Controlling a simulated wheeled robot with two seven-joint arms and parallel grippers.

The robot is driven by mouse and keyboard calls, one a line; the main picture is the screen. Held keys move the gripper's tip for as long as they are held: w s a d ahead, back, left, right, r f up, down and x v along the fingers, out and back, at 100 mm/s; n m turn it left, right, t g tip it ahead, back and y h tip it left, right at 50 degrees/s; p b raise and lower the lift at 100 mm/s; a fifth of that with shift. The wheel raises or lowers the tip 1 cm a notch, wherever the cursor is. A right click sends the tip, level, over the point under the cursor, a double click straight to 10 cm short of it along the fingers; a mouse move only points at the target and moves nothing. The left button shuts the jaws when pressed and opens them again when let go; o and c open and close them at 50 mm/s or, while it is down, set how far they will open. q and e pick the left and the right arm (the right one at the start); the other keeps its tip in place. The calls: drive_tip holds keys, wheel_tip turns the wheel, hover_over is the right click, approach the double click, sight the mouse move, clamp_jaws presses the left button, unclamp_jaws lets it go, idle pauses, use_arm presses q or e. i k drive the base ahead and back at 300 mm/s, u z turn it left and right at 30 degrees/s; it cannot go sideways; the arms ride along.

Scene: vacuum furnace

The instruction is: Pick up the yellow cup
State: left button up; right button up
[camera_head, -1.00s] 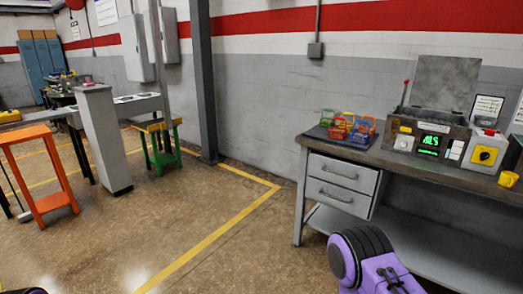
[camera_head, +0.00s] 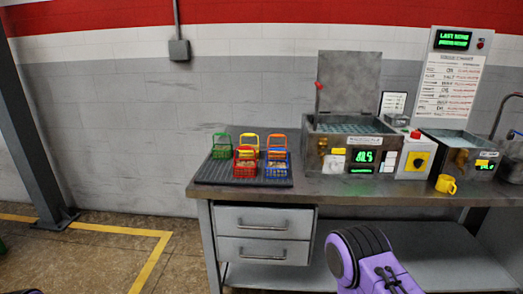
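The yellow cup (camera_head: 445,184) stands on the workbench top (camera_head: 330,189) near its front edge, right of centre in the head view. It is in front of the right-hand metal bath. Neither gripper shows in the head view. A purple and black link of my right arm (camera_head: 372,262) is in front of the bench at the bottom, left of and below the cup. A sliver of my other arm shows at the bottom left corner.
A black tray (camera_head: 210,174) with several coloured baskets sits on the bench's left. A drawer unit (camera_head: 265,233) is underneath.

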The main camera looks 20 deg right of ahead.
sight(446, 183)
drive_tip(key=z, duration=1)
drive_tip(key=i, duration=0.9)
drive_tip(key=z, duration=1.05)
